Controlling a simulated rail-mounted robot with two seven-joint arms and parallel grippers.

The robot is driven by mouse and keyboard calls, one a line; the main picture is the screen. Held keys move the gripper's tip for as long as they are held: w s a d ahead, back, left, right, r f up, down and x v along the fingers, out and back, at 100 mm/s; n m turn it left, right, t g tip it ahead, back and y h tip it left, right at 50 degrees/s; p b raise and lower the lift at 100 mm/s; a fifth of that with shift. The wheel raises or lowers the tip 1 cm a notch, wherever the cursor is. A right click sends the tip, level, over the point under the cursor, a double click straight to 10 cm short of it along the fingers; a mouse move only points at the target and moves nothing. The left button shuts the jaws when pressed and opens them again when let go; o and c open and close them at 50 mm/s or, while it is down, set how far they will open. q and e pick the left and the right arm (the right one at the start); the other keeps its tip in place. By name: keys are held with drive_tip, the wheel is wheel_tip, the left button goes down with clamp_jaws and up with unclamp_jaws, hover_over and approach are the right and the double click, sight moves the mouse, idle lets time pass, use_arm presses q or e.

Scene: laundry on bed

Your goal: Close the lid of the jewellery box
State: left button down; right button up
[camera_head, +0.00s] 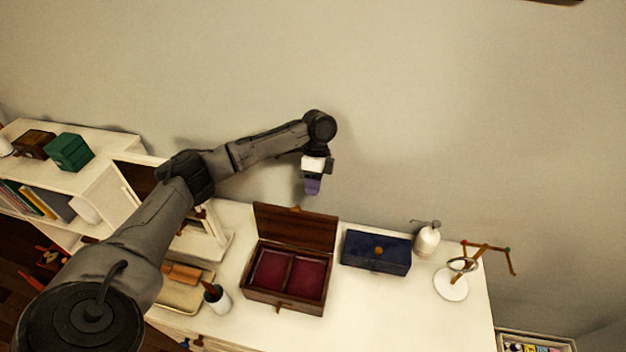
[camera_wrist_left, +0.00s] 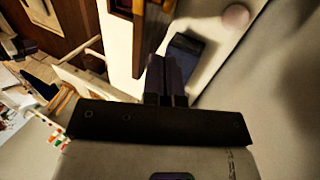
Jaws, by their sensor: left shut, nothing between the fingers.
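The jewellery box (camera_head: 283,306) is brown wood with two red-lined compartments and stands on the white dresser top. Its lid (camera_head: 295,231) is open and stands up at the back, leaning slightly. My left gripper (camera_head: 312,188) is shut and empty, above and behind the lid, near the wall. It points down. In the left wrist view my left gripper (camera_wrist_left: 168,78) shows with its fingers together, and the brown lid (camera_wrist_left: 143,45) is close beside them, with a gap too small to judge. My right gripper is not in view.
A dark blue box (camera_head: 376,252) stands right of the jewellery box. Beyond it are a white dispenser bottle (camera_head: 427,240) and a jewellery stand (camera_head: 452,287). A white cup (camera_head: 218,301) and a tray (camera_head: 182,293) are on the left. The front right dresser top (camera_head: 400,315) is clear.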

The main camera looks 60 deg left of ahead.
sight(296, 225)
use_arm(q)
drive_tip(key=p+x, duration=0.1)
drive_tip(key=x, duration=0.5)
drive_tip(key=shift+f, duration=0.1)
drive_tip(key=shift+d, duration=0.1)
